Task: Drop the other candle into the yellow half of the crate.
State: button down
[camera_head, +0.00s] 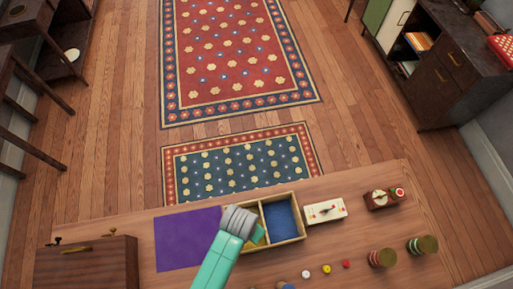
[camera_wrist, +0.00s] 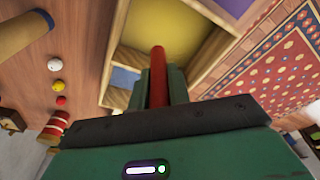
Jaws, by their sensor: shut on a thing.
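My gripper (camera_wrist: 158,88) is shut on a red candle (camera_wrist: 158,66), which stands up between the green fingers in the wrist view. The wooden crate (camera_head: 304,222) is on the table in the head view. Its yellow half (camera_head: 262,239) is on the left, largely covered by my arm, and its blue half (camera_head: 281,216) is on the right. In the wrist view the candle's tip overlaps the near edge of the yellow half (camera_wrist: 165,25), and the blue half (camera_wrist: 124,78) shows at lower left. The candle and fingers are hidden in the head view. I see no second candle.
A purple mat (camera_head: 182,240) lies left of the crate, with a dark wooden chest (camera_head: 85,265) beyond. A cream box (camera_head: 325,211) is right of the crate.

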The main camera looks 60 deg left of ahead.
jog(key=c, duration=1.2)
grip_release()
jog(key=shift+c, duration=0.2)
jog(key=shift+r, duration=0.1)
jog(key=r, duration=0.2)
jog(key=r+p, duration=0.1)
jog(key=r, duration=0.2)
jog(key=s+r, duration=0.1)
jog(key=r, duration=0.1)
jog(key=shift+d+r, duration=0.25)
jog(key=shift+r, duration=0.1)
